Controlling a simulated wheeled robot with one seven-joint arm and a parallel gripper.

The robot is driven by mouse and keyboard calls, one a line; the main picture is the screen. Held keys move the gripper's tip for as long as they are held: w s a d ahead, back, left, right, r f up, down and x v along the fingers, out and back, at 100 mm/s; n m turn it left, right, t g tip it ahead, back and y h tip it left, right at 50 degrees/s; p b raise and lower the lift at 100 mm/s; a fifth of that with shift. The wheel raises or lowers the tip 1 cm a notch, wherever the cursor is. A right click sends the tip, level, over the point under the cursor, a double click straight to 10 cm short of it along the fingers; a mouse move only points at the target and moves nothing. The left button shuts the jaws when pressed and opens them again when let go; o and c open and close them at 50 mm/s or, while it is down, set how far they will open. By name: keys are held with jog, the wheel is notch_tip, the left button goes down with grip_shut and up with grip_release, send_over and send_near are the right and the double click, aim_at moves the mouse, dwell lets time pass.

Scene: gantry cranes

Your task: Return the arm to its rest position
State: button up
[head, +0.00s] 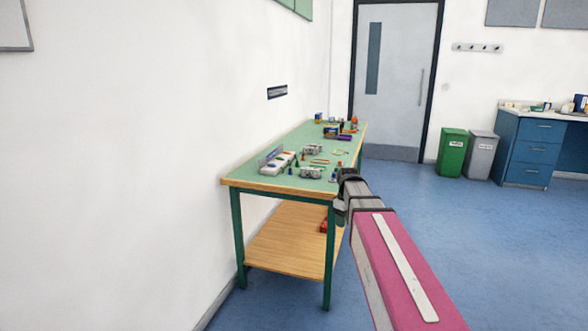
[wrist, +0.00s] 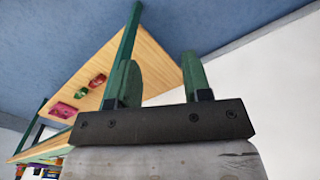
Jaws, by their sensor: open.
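My arm (head: 398,262) reaches forward from the lower right of the head view, pink with a grey forward section. Its dark far end is beside the near right corner of the green-topped table (head: 240,180), and whether it touches the table cannot be told. In the wrist view my gripper (wrist: 160,76) shows two green fingers held wide apart on a dark bar. Nothing is between them. The table's wooden lower shelf (wrist: 155,65) is behind the fingers in that tilted view.
Small parts, including a white tray (head: 272,169), stand on the table. Red, pink and green pieces (wrist: 66,111) lie on the lower shelf. A white wall is at left. Green (head: 452,152) and grey (head: 481,156) bins stand by a blue cabinet (head: 540,150). The blue floor at right is clear.

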jog(key=s+f+m, duration=0.9)
jog(key=s+f, duration=0.8)
jog(key=s, duration=0.1)
jog(key=shift+a+f, duration=0.2)
jog(key=shift+f, duration=0.05)
